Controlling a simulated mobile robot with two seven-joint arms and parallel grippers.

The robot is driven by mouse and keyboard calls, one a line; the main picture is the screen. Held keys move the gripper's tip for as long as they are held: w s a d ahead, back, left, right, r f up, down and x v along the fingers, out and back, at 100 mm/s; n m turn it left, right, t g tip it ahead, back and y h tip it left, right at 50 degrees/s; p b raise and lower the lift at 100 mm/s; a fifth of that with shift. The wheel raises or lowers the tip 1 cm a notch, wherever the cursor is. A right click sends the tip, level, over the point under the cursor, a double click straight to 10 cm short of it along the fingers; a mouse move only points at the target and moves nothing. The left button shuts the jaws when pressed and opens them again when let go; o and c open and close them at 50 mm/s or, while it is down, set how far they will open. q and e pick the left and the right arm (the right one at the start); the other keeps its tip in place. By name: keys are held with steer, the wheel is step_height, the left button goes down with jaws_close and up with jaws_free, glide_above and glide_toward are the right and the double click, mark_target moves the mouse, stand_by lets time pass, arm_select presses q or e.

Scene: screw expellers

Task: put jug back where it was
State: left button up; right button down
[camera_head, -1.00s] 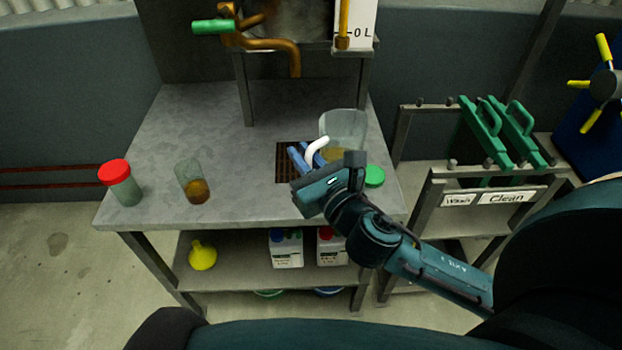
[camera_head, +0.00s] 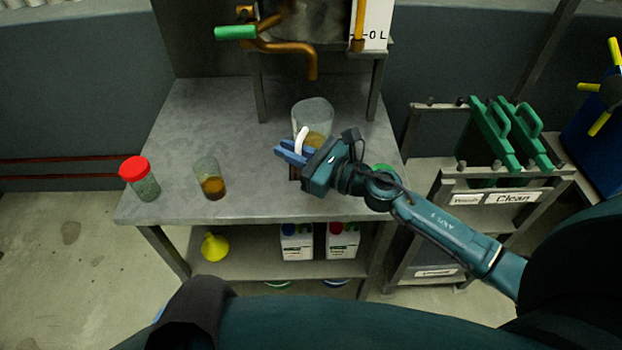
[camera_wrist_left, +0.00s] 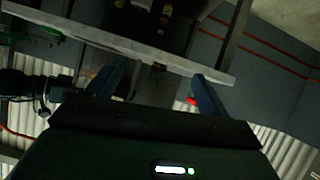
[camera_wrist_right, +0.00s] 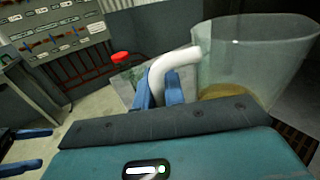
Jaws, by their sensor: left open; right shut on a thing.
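The clear jug (camera_head: 313,112) holds some amber liquid and has a white handle (camera_head: 302,141). It is at the back middle of the steel table, below the copper spout. I cannot tell whether its base touches the table. My right gripper (camera_head: 285,150) is shut on the handle; its blue fingers also show on the handle in the right wrist view (camera_wrist_right: 157,90), with the jug (camera_wrist_right: 255,60) upright beside them. The gripper hides the jug's lower part. My left gripper (camera_wrist_left: 158,72) is open and empty, below the table edge.
A beaker of amber liquid (camera_head: 211,185) and a red-lidded jar (camera_head: 140,178) stand at the table's left. A copper spout (camera_head: 313,68) hangs behind the jug. A green lid (camera_head: 382,169) lies right. A yellow funnel (camera_head: 214,247) and white bottles (camera_head: 297,243) are on the shelf.

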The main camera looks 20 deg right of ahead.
step_height(320, 180, down, 9)
steer(key=b, duration=0.3)
steer(key=shift+f+b, duration=0.15)
steer(key=shift+b, duration=0.2)
steer(key=shift+f, duration=0.35)
arm_select(q)
step_height(320, 180, down, 2)
steer(key=shift+s+n, duration=0.1)
steer(key=shift+n, duration=0.3)
steer(key=shift+f, duration=0.1)
arm_select(e)
steer(key=shift+f, duration=0.1)
